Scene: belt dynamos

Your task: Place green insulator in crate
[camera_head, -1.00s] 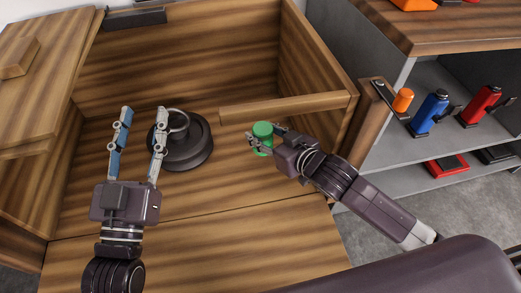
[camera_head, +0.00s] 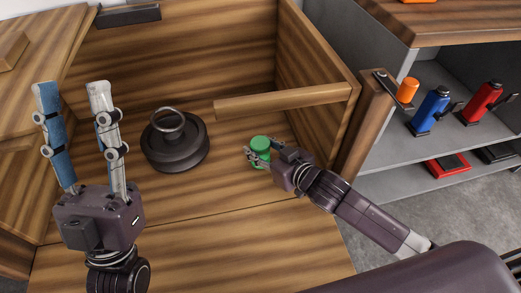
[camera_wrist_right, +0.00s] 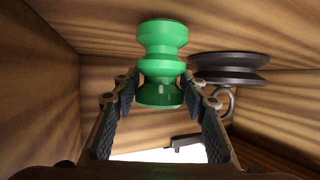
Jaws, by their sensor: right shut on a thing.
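The green insulator (camera_head: 260,144) is a ribbed spool at the middle of the head view, over the wooden floor. In the right wrist view the insulator (camera_wrist_right: 161,45) is between both fingers, which press on its narrow end. My right gripper (camera_head: 256,156) is shut on it. I cannot tell whether it still touches the wood. My left gripper (camera_head: 72,88) is open and empty, at the left of the head view. A large wooden box (camera_head: 190,50) with high walls and an open front surrounds the work area; I cannot tell if it is the crate.
A dark round pulley with a ring (camera_head: 175,147) stands on the wooden floor between my grippers. A wooden rail (camera_head: 285,102) runs above the insulator. A grey shelf (camera_head: 390,168) at the right holds a blue bottle-like part (camera_head: 429,112) and a red one (camera_head: 480,103).

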